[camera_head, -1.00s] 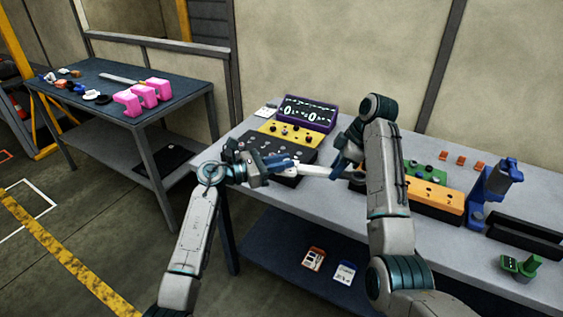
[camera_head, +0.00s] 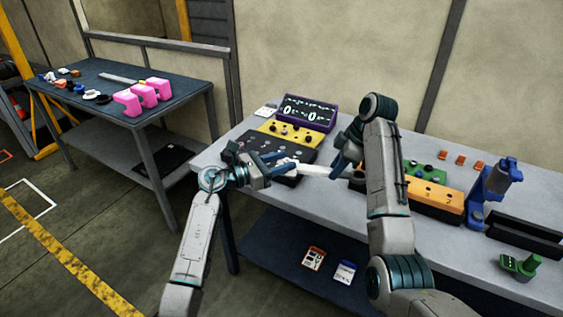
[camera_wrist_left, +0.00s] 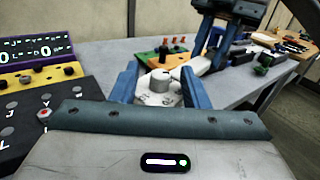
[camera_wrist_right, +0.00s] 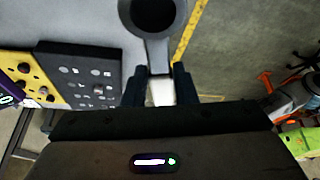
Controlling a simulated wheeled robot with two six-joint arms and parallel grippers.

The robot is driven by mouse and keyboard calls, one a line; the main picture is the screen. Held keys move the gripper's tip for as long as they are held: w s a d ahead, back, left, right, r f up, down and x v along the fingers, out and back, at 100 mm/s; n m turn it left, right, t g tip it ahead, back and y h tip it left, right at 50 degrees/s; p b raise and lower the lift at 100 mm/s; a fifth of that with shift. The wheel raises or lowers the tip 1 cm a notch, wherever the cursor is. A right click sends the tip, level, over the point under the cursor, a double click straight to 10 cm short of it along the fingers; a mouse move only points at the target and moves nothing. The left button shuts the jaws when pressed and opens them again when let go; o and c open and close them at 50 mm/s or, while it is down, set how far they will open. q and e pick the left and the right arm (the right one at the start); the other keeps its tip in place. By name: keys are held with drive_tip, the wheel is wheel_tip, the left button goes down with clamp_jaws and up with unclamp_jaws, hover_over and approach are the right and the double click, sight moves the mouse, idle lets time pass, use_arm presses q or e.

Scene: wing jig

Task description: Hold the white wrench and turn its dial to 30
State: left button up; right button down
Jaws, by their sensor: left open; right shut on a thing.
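The white wrench (camera_head: 312,171) is held above the near edge of the table, between my two grippers. My right gripper (camera_head: 345,168) is shut on it; in the right wrist view its white handle (camera_wrist_right: 160,92) sits between the fingers, and a dark round ring end (camera_wrist_right: 155,14) extends beyond them. My left gripper (camera_head: 276,166) is open around the wrench's dial end. In the left wrist view the white dial (camera_wrist_left: 160,84) stands between the two blue fingers, with gaps visible beside its knob. The dial's marks are too small to read.
The purple display (camera_head: 307,112), yellow panel (camera_head: 290,134) and black panel (camera_head: 262,148) stand behind the left gripper. An orange block (camera_head: 436,196) and a blue stand (camera_head: 487,192) are at the right. A second table (camera_head: 120,80) holds pink blocks.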

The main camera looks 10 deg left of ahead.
use_arm(q)
drive_tip(key=v, duration=1.2)
drive_tip(key=shift+w, duration=0.15)
